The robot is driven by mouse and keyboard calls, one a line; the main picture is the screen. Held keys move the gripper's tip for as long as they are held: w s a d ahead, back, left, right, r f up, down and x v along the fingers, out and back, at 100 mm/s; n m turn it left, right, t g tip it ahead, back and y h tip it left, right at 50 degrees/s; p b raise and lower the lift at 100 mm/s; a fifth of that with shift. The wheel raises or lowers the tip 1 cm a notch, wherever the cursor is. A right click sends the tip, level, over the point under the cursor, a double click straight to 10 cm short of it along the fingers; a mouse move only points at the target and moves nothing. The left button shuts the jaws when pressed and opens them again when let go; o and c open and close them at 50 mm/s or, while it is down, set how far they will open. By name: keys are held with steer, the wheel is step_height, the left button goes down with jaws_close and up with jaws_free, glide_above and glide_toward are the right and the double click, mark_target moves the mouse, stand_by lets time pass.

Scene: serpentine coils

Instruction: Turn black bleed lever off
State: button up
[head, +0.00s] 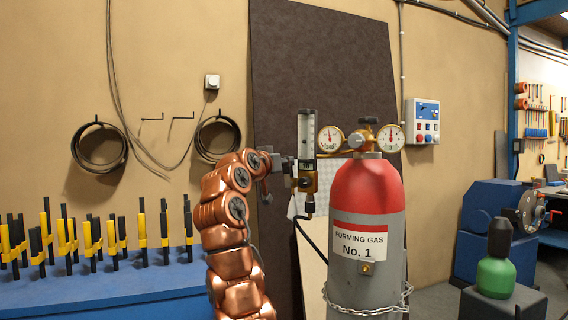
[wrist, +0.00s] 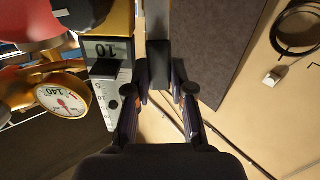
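My gripper (wrist: 160,90) is open in the wrist view, with its two dark fingers spread apart. A black block on a grey bar (wrist: 158,66) shows between the fingertips and looks like the black bleed lever; I cannot tell whether either finger touches it. In the head view my gripper (head: 274,164) is just left of the flowmeter (head: 306,138), and the lever is not clear there. The flowmeter, with its scale, is left of the fingers in the wrist view (wrist: 108,75). It is fitted to the red and grey gas cylinder (head: 366,225).
Two round gauges (head: 331,140) (head: 390,138) and a brass regulator sit on top of the cylinder. A black hose hangs below the flowmeter. A dark panel (head: 320,60) leans on the wall behind. A blue bench (head: 95,290) with clamps is at left, and a green bottle (head: 496,278) at right.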

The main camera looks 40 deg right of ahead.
jaws_close()
